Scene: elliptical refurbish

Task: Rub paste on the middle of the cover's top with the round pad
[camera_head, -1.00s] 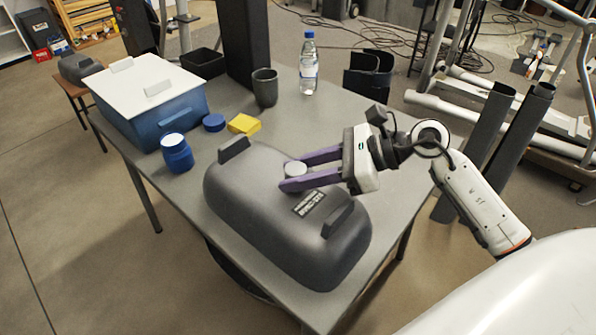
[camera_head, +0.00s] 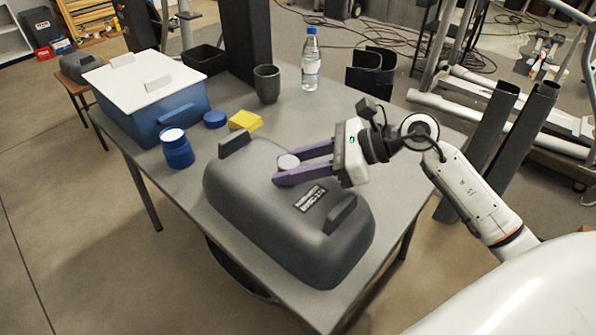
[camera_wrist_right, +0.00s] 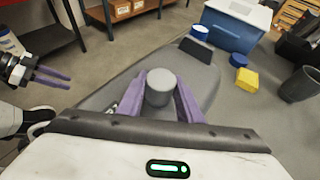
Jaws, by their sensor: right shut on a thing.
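The grey cover (camera_head: 262,229) lies on the table with a raised handle near each end and a label on its top. My right gripper (camera_head: 283,171) is over the middle of the cover's top, its purple fingers shut on the round pad (camera_head: 288,161). The pad also shows between the fingers in the right wrist view (camera_wrist_right: 160,88). Whether the pad touches the cover is hidden. No paste is visible on the cover. An open blue jar (camera_head: 177,150) with white contents stands left of the cover, its blue lid (camera_head: 215,118) apart on the table. My left gripper (camera_wrist_right: 52,78) shows at the left of the right wrist view, its fingers close together.
A blue box (camera_head: 150,112) with a white lid stands at the table's left. A yellow sponge (camera_head: 245,121), grey cup (camera_head: 267,84), water bottle (camera_head: 310,62) and black tray (camera_head: 204,59) stand behind the cover.

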